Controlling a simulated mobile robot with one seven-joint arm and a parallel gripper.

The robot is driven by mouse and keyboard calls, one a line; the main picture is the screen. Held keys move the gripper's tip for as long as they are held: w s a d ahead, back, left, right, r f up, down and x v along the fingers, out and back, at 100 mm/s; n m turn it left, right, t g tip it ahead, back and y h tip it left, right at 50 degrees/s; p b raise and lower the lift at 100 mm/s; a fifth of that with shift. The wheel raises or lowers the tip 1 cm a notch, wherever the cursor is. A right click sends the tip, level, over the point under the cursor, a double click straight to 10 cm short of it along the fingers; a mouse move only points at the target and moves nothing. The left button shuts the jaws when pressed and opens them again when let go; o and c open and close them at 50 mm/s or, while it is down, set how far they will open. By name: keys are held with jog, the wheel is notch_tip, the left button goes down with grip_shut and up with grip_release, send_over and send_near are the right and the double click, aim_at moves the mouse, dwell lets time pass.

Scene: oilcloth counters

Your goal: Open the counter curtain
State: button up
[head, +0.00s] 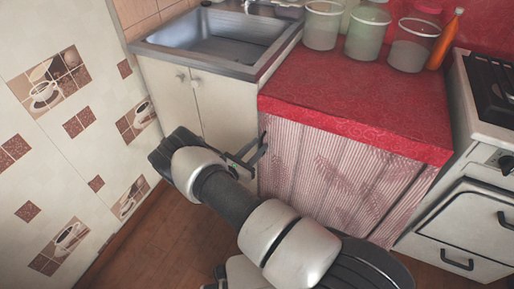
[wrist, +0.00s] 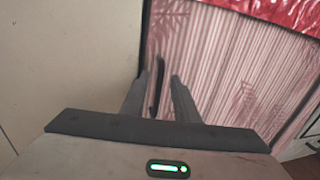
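The counter curtain (head: 340,185) is a striped pinkish-white cloth with a red leaf pattern. It hangs across the front under the red counter and spans that whole front. In the wrist view the curtain (wrist: 225,75) fills the middle and right. My gripper (head: 257,151) is at the curtain's left edge, beside the sink cabinet. In the wrist view my gripper (wrist: 159,80) has its two fingers apart. A thin dark upright piece (wrist: 157,88), perhaps a handle, shows between them at the curtain's left edge. I cannot tell whether the fingers touch it.
The sink cabinet (head: 224,105) stands left of the curtain. The red countertop (head: 345,90) carries several clear containers and an orange bottle (head: 445,40). A white stove (head: 470,215) stands at the right. A tiled wall (head: 60,150) is at the left.

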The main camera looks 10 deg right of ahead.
jog(key=shift+c, duration=0.4)
grip_shut()
dwell(0.9)
